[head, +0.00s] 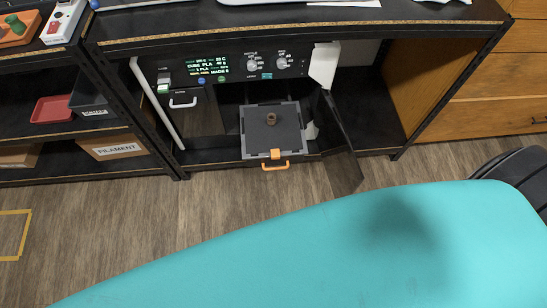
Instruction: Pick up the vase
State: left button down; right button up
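A small brown ring-like object, which looks like the vase (271,119), stands on a dark grey build plate (256,138) with an orange handle (275,166) at its front. The plate sits at the opening of a printer (207,69) on the lower shelf. The vase is seen from above, so its height and full shape are hard to tell. Neither of my grippers is in view.
The printer's dark door (342,140) hangs open to the right of the plate. Shelf posts (152,140) stand at the left. A filament box (115,149) and a red tray (53,109) are on the left shelves.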

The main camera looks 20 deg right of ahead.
aim_at(271, 121)
jog(key=j+z, duration=0.15)
jog(key=j, duration=1.7)
jog(key=k, duration=0.05)
